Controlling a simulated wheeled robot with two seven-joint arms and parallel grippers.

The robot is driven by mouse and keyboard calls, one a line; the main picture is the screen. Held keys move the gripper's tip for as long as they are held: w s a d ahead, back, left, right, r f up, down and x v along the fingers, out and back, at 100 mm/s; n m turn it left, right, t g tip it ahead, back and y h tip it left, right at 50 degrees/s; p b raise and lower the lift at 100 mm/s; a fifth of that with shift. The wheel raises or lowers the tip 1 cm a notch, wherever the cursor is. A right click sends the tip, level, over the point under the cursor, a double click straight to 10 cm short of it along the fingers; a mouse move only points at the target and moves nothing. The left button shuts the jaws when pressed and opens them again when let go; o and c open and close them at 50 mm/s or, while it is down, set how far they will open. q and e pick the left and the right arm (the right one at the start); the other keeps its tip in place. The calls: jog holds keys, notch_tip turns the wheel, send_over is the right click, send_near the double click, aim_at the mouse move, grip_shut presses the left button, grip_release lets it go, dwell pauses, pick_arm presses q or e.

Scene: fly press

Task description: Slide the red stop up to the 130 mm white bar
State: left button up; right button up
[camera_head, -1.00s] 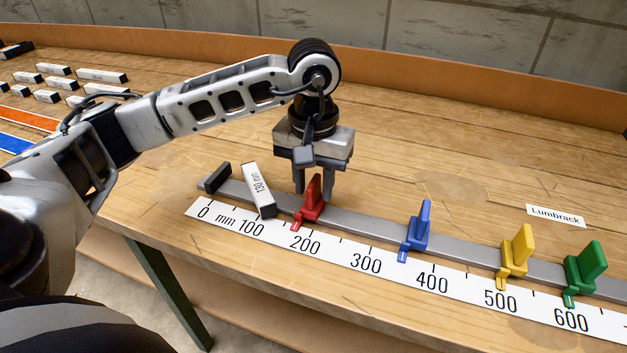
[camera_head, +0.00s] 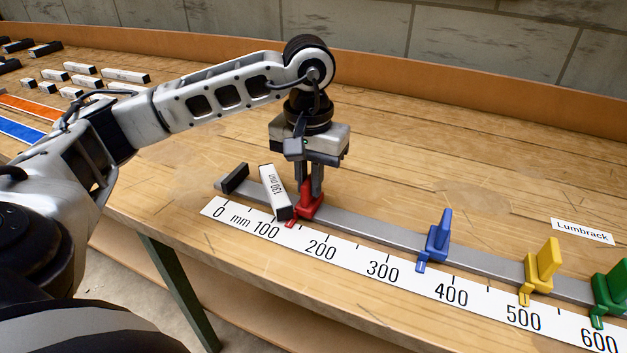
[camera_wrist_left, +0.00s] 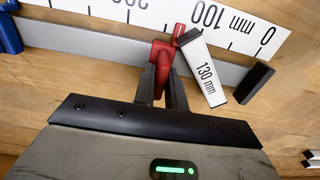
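The red stop (camera_head: 311,207) sits on the grey rail (camera_head: 365,226), its pointer between the 100 and 200 marks. My left gripper (camera_head: 311,182) is above the rail with its fingers down on the upright part of the red stop; the left wrist view shows the stop (camera_wrist_left: 161,52) between the fingers (camera_wrist_left: 160,88). The 130 mm white bar (camera_head: 273,188) lies skewed across the rail, just left of the red stop. In the left wrist view the bar's dark end is right beside the stop's foot; I cannot tell if they touch. My right gripper is not in view.
A black end block (camera_head: 232,179) stands at the rail's zero end. A blue stop (camera_head: 437,240), yellow stop (camera_head: 540,270) and green stop (camera_head: 609,290) stand farther right. The number scale (camera_head: 350,262) runs along the front. Several bars lie at the back left.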

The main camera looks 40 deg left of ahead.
aim_at(309, 178)
pick_arm(q)
jog(key=o, duration=0.3)
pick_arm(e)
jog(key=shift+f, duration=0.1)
pick_arm(q)
notch_tip(309, 178, up, 16)
jog(key=p, duration=0.4)
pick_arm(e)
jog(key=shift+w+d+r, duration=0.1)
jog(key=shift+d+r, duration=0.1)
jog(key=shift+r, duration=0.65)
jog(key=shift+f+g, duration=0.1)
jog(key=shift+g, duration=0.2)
